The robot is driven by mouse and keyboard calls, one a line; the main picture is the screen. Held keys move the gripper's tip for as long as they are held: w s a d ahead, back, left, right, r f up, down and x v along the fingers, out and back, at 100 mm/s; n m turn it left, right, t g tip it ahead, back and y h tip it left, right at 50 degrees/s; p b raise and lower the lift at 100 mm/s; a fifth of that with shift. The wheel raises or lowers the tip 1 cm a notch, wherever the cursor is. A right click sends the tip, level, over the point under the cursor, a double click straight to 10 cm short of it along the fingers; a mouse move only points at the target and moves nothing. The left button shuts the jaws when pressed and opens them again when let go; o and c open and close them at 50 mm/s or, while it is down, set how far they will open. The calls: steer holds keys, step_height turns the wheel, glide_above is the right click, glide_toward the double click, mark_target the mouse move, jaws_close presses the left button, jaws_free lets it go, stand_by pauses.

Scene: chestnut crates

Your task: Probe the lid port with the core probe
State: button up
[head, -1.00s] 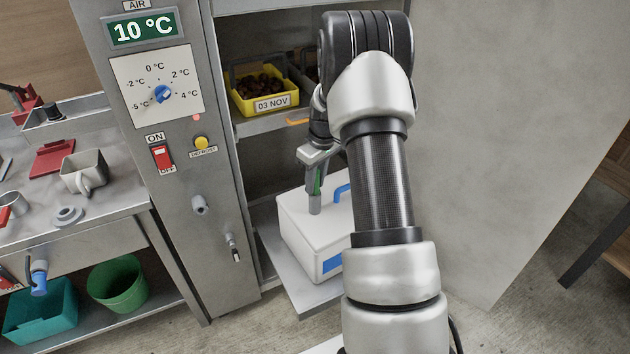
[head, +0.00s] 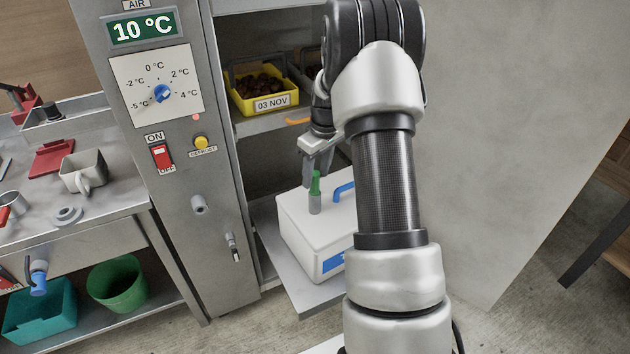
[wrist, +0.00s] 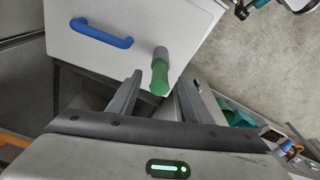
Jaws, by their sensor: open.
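The core probe, with a green handle (head: 315,183), stands upright on the lid of a white box (head: 300,237). A grey sleeve (head: 315,204) surrounds its base at the lid; the port opening itself is hidden. My gripper (head: 319,168) is open and empty just above the handle. In the wrist view the green handle (wrist: 159,79) shows between and beyond the open fingertips of my gripper (wrist: 158,82), clear of both. The white box also shows in the wrist view (wrist: 95,62).
The box has a blue lid handle (head: 343,191) and sits on a low metal shelf (head: 290,285) of the cabinet. A yellow crate of chestnuts (head: 262,103) stands on the shelf above.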

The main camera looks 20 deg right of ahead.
step_height(320, 180, up, 13)
steer(key=s+p, duration=0.1)
steer(key=s, duration=0.1)
steer(key=shift+d+r, duration=0.15)
steer(key=shift+d, duration=0.25)
steer(key=s+a+r+m+t+p, duration=0.1)
steer(key=s+a+r+p, duration=0.45)
steer(key=r, duration=0.65)
steer(key=s+a+r+m+t+p, duration=0.1)
steer(key=s+a+r, duration=0.2)
steer(key=s, duration=0.4)
steer(key=s+a+r+m+t+p, duration=0.1)
steer(key=s+a+r+p, duration=0.1)
steer(key=s+a, duration=0.3)
steer(key=s+a+r+m+t+p, duration=0.1)
steer(key=s+a+r, duration=0.3)
steer(key=s, duration=0.7)
steer(key=shift+s+a+h+p, duration=0.2)
steer(key=shift+s+h+p, duration=0.1)
steer(key=shift+p, duration=0.1)
